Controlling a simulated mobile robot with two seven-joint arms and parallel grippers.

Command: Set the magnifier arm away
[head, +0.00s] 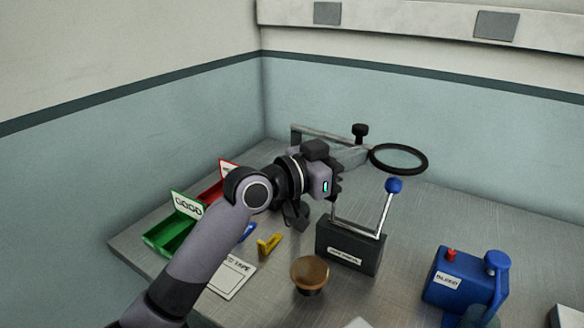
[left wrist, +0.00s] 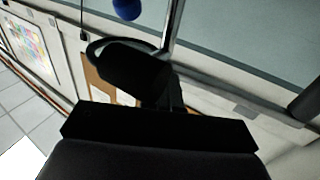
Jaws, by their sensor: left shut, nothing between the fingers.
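The magnifier arm shows in the head view as a grey jointed bar (head: 325,136) with a black knob (head: 360,131) and a black-rimmed round lens (head: 398,158) at its right end. It stands over the back of the table. My left gripper (head: 338,182) is shut and empty, in front of and below the magnifier arm, left of the lens. My wrist covers part of the magnifier's stand, and I cannot tell whether gripper and magnifier touch. In the left wrist view, a dark curved rim (left wrist: 100,45) shows behind dark gripper parts. My right gripper is not in view.
A black box (head: 348,248) with a metal frame and a blue-balled lever (head: 394,186) stands close below the gripper. A blue device (head: 465,279) labelled BLEED is at right. A brown-topped round object (head: 310,272), green bin (head: 165,238) and red bin (head: 211,194) stand nearby.

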